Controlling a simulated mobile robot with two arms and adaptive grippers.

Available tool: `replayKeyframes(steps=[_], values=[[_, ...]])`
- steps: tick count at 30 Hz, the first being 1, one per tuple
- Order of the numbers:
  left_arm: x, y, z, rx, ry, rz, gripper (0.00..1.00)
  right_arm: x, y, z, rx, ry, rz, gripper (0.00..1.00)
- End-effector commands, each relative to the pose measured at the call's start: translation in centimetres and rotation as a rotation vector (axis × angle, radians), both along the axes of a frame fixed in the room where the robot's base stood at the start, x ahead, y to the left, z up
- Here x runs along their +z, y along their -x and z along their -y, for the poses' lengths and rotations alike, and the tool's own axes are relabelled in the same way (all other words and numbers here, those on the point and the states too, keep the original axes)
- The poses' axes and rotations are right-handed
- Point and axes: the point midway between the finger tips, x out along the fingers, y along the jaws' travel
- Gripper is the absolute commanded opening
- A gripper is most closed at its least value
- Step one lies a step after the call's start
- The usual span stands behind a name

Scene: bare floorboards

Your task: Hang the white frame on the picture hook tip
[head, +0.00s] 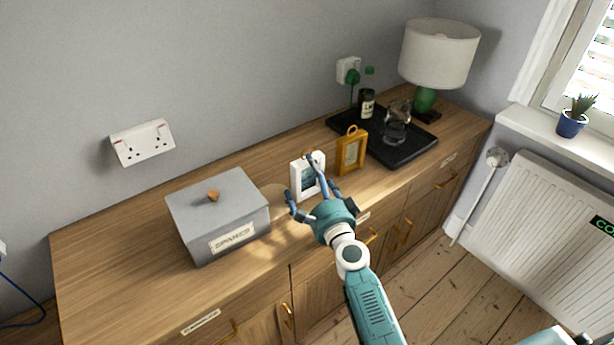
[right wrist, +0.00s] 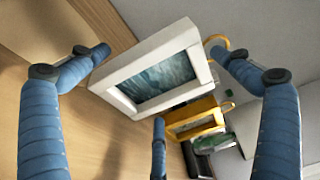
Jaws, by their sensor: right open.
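The white frame (head: 297,178) stands upright on the wooden sideboard, with a dark blue-grey picture in it. It fills the middle of the right wrist view (right wrist: 165,75). My right gripper (head: 303,181) is open around the frame; its blue fingers lie to either side, with a third finger below in the wrist view (right wrist: 158,85). I cannot tell whether any finger touches it. I see no picture hook in either view. My left gripper is not in view.
A yellow frame (head: 351,153) with a ring on top stands just right of the white one. A grey lidded box (head: 190,215) is to the left. A black tray (head: 415,150) with a bottle and glass jug, and a lamp (head: 438,55), are farther right.

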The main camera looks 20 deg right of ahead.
Motion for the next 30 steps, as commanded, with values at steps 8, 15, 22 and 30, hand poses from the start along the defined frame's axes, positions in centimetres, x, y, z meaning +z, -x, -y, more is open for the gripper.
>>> replayKeyframes(steps=[8,15,22,30], values=[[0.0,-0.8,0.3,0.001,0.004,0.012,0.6,0.0,-0.4,0.0,0.0,0.0,0.0,1.0],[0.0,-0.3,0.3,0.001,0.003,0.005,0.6,0.0,-0.4,0.0,0.0,0.001,0.0,0.57],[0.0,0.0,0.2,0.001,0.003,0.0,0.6,0.1,-0.4,0.0,-0.001,0.0,0.001,0.57],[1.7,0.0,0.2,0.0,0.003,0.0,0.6,2.0,-0.7,-0.2,-0.001,0.001,0.002,0.57]])
